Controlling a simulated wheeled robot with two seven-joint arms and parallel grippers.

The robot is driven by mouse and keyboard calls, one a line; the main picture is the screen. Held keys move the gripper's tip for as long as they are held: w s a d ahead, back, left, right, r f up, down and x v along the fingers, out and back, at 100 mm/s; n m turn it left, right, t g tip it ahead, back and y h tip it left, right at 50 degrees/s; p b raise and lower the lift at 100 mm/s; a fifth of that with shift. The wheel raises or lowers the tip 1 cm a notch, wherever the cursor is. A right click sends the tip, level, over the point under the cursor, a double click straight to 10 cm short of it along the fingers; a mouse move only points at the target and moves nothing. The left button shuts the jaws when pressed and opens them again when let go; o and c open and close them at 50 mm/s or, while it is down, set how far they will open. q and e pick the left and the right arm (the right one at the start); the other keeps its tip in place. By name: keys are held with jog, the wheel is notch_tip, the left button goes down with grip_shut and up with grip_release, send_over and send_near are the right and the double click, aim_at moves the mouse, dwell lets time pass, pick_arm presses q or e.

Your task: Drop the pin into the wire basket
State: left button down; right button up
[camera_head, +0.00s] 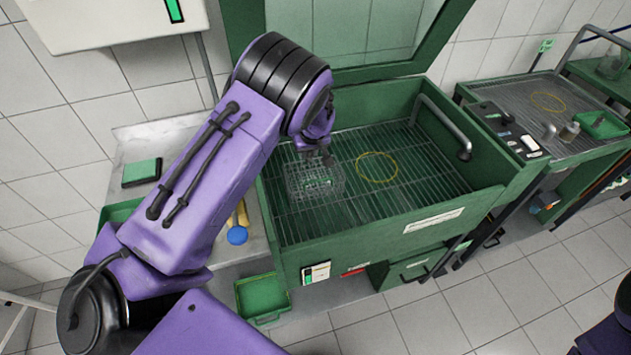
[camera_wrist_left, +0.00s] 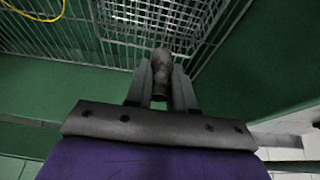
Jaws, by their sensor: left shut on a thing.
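The wire basket (camera_head: 312,182) stands on the slatted rack inside the green wash tank, toward its left side. My left gripper (camera_head: 325,158) is over the tank, above the basket's far right part in the head view. In the left wrist view my left gripper (camera_wrist_left: 161,88) is shut on the pin (camera_wrist_left: 161,70), a short dark metal cylinder. The wire basket (camera_wrist_left: 150,22) shows beyond the pin, below the fingers. The pin is hardly visible in the head view. My right gripper is not in view.
The green tank (camera_head: 300,258) has raised walls and an open lid (camera_head: 350,72) behind. A yellow ring (camera_head: 377,167) lies on the rack (camera_head: 415,180) right of the basket. A curved pipe (camera_head: 440,125) rises at the tank's right side. A second station (camera_head: 545,90) stands farther right.

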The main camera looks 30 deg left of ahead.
aim_at(310, 161)
pick_arm(q)
notch_tip(310, 161, down, 6)
jog(key=b, duration=0.5)
jog(key=shift+w+d+r, duration=0.1)
jog(key=shift+w+r, duration=0.05)
jog(key=shift+w, duration=0.3)
jog(key=c, duration=1)
grip_release()
jog(key=shift+o, duration=0.6)
jog(key=shift+s, duration=0.2)
